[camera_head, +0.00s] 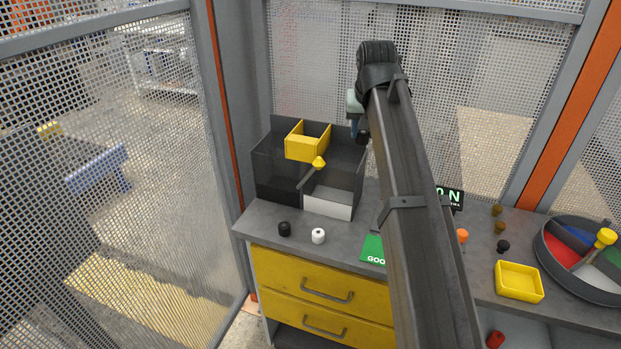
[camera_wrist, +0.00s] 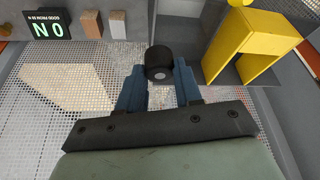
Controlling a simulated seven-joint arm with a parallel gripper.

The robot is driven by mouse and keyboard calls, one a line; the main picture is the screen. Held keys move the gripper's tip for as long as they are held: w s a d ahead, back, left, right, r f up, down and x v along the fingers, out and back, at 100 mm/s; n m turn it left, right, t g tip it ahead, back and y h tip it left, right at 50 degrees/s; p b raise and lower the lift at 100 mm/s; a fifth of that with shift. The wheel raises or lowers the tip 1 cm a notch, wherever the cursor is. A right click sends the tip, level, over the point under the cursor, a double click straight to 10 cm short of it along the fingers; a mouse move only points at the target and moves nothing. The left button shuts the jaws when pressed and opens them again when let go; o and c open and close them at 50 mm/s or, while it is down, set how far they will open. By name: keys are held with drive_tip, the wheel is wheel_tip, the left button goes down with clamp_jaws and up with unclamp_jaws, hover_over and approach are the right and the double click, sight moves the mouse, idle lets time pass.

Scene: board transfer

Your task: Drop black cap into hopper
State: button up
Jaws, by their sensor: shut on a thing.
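My gripper (camera_wrist: 159,85) is shut on a black cap (camera_wrist: 159,64), held between its blue fingers in the wrist view. In the head view my gripper (camera_head: 356,124) is partly hidden by my arm, with the dark cap (camera_head: 363,137) just showing below it. It is raised to the right of a dark grey divided bin (camera_head: 277,178). A yellow open box (camera_head: 303,149) sits at the top of that bin; either could be the hopper, I cannot tell which. The yellow box also shows in the wrist view (camera_wrist: 252,35), right of the cap and apart from it.
Another black cap (camera_head: 285,229) and a white cap (camera_head: 318,236) stand on the grey bench before the bin. A yellow cap (camera_head: 318,163) shows by the bin's divider. A yellow tray (camera_head: 519,282) and a round divided tray (camera_head: 560,270) are at right. Mesh walls enclose the bench.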

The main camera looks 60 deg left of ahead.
drive_tip(key=s+a+r+n+g, duration=0.2)
drive_tip(key=s+a+r+n, duration=0.2)
drive_tip(key=s+a+n, duration=0.3)
drive_tip(key=a, duration=0.5)
drive_tip(key=shift+s+r+n+g+y, duration=0.15)
drive_tip(key=shift+r+n+g+y, duration=0.05)
drive_tip(key=shift+n+g+y, duration=0.2)
drive_tip(key=shift+f, duration=0.1)
drive_tip(key=shift+f, duration=2.85)
drive_tip(key=o, duration=1.1)
drive_tip(key=v, duration=1.4)
